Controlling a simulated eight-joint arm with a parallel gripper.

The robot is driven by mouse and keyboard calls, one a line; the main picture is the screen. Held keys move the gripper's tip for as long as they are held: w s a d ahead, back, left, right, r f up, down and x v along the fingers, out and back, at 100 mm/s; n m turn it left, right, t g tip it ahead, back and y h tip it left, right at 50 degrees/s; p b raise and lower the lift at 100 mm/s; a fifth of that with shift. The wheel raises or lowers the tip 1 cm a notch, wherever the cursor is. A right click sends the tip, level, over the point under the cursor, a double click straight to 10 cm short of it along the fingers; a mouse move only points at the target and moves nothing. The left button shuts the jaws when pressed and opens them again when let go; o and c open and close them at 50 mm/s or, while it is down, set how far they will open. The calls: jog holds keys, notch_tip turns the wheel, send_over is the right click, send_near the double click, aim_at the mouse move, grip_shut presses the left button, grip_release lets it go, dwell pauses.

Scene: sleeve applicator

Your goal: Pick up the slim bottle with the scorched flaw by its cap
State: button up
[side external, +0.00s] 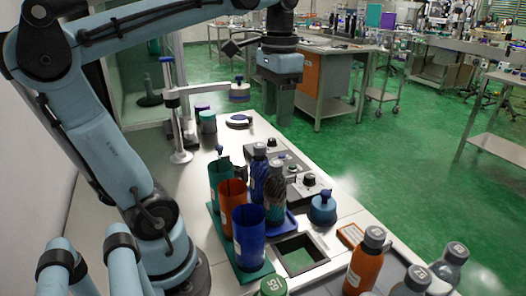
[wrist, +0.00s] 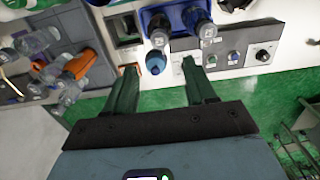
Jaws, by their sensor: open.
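Two slim dark bottles stand upright on a blue tray (side external: 293,222) mid-bench: a blue one (side external: 258,172) and, in front of it, a darker streaked one (side external: 275,192). In the wrist view, two bottles (wrist: 160,30) (wrist: 198,20) appear from above on the same tray, beyond my fingertips. I cannot tell for sure which bottle has the scorched flaw. My gripper (side external: 283,108) hangs above the bench's far right edge, clear of the bottles. In the wrist view, my gripper (wrist: 159,65) is open, with nothing between its green fingers.
Teal (side external: 220,182), orange (side external: 233,203) and blue (side external: 249,238) cups stand left of the bottles. A round blue flask (side external: 322,208) stands to their right. An orange bottle (side external: 366,262) and grey bottles (side external: 450,264) are at the near right. A post with an arm (side external: 178,110) stands behind.

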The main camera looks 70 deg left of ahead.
aim_at(276, 163)
notch_tip(276, 163, down, 14)
jog(key=shift+d+r, duration=0.1)
jog(key=shift+d, duration=0.05)
dwell(0.7)
jog(key=c, duration=0.8)
jog(key=shift+r, duration=3.8)
